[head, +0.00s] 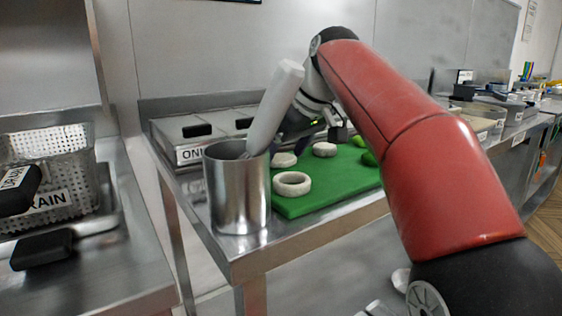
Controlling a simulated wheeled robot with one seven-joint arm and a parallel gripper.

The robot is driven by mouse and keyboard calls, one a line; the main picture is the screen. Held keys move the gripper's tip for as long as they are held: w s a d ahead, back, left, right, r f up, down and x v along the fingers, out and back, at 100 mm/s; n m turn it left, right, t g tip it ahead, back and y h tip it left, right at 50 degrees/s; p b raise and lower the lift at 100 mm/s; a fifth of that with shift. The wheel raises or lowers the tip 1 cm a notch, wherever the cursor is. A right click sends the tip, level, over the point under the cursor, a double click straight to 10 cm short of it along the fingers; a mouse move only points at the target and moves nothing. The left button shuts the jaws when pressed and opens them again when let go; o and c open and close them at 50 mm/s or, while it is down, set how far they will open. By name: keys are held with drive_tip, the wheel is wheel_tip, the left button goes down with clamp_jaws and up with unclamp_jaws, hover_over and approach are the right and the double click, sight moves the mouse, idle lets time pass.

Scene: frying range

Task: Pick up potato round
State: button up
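Several pale round pieces lie on the green cutting board (327,200). One pale, solid-looking round (284,160), possibly the potato round, lies at the board's left side. Another pale round (324,150) lies to its right, and a ring-shaped piece with an open centre (292,184) lies nearer the front. My gripper (298,146) is low over the back of the board, close to the left round.
A steel pot (236,190) with a grey-handled utensil (274,108) stands at the table's front left corner. A lidded container marked "ON..." (180,136) stands behind. Green pieces (369,158) lie at the board's right. A fryer basket (50,170) is at far left.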

drive_tip(key=c, duration=0.6)
